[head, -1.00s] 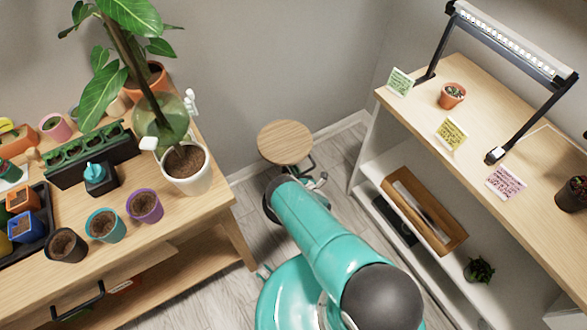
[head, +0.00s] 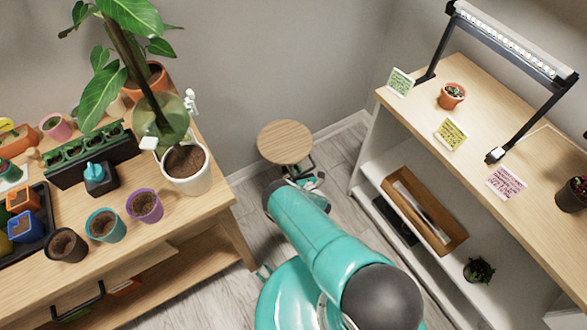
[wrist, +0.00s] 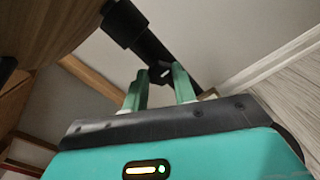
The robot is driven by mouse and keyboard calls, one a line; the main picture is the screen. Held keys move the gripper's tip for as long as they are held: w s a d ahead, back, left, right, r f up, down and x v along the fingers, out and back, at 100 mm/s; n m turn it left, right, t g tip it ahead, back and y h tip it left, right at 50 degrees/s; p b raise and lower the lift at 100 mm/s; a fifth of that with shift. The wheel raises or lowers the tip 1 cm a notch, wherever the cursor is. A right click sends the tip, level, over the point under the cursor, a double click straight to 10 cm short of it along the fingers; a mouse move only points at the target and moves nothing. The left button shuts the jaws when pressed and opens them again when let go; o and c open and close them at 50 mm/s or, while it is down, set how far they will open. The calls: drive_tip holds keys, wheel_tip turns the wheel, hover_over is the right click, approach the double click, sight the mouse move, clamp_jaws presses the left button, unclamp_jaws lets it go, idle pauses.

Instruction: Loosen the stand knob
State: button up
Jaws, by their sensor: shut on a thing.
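The plant stand's round wooden top (head: 285,142) is on the floor side between the bench and the shelf, empty. In the wrist view its black post (wrist: 145,42) runs down from the upper left. A small dark knob (wrist: 160,72) with a pale mark is on the post. My gripper (wrist: 161,82) has its two green fingers on either side of the knob, shut on it. In the head view my gripper (head: 315,179) is just below the stand top, and the knob is too small to make out there.
The wooden bench (head: 222,196) at the left holds a large potted plant (head: 187,168) and several small pots. The shelf (head: 440,82) at the right carries a grow lamp (head: 515,45) and a small potted plant (head: 452,95). Bare floor (head: 240,285) lies between them.

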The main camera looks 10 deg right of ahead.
drive_tip(key=o, duration=1)
drive_tip(key=v, duration=1.4)
